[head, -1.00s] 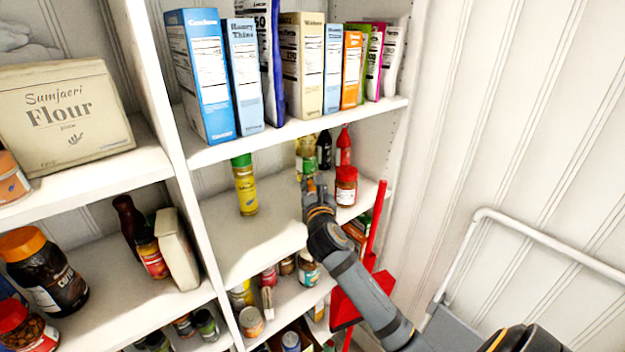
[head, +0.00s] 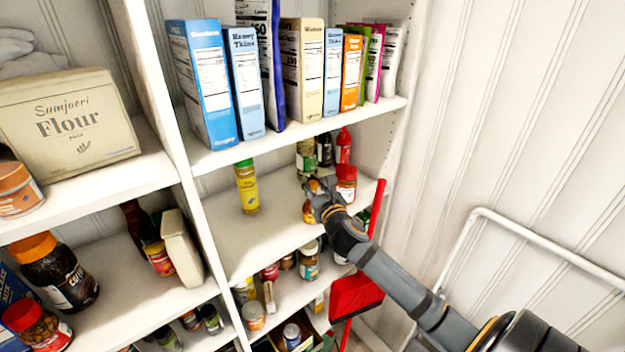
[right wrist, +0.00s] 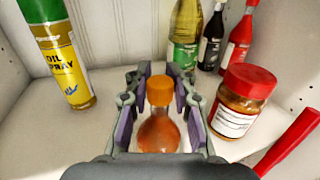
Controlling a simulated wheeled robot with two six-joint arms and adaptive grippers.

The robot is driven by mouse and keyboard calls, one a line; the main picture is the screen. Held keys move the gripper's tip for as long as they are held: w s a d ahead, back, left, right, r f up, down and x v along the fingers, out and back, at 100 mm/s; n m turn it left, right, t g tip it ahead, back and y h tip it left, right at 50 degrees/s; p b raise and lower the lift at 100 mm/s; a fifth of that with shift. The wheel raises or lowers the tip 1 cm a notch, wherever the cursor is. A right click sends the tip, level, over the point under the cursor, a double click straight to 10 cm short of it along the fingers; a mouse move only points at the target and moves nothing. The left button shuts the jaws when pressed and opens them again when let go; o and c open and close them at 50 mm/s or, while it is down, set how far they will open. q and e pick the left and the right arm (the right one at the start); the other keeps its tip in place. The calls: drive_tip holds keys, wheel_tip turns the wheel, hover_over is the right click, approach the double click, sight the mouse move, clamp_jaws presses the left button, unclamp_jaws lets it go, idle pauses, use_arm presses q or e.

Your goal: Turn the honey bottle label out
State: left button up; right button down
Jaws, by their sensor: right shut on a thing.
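The honey bottle (right wrist: 160,133), amber with an orange cap, stands between the fingers of my right gripper (right wrist: 160,112) in the right wrist view. The gripper is shut on it. No label shows on the side facing the wrist camera. In the head view my right gripper (head: 318,192) is at the middle shelf, and the bottle (head: 308,212) is mostly hidden behind it. My left gripper is in neither view.
A peanut-butter-like jar with a red lid (right wrist: 240,101) is close on the right. A yellow oil spray can (right wrist: 58,50) is on the left. Several bottles (right wrist: 210,38) stand behind. A red dustpan (head: 354,296) hangs near the shelf edge. Shelf between can and gripper is clear.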

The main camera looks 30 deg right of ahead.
idle(0.3)
drive_tip(key=shift+r+n+y+p, duration=0.1)
drive_tip(key=shift+n+y+p, duration=0.2)
drive_tip(key=shift+y, duration=0.1)
drive_tip(key=shift+n+y, duration=0.6)
drive_tip(key=shift+y, duration=0.4)
drive_tip(key=c, duration=1)
unclamp_jaws()
drive_tip(key=shift+c, duration=0.2)
wheel_tip(320, 180, up, 10)
drive_tip(key=shift+f, duration=0.1)
drive_tip(key=shift+f, duration=0.1)
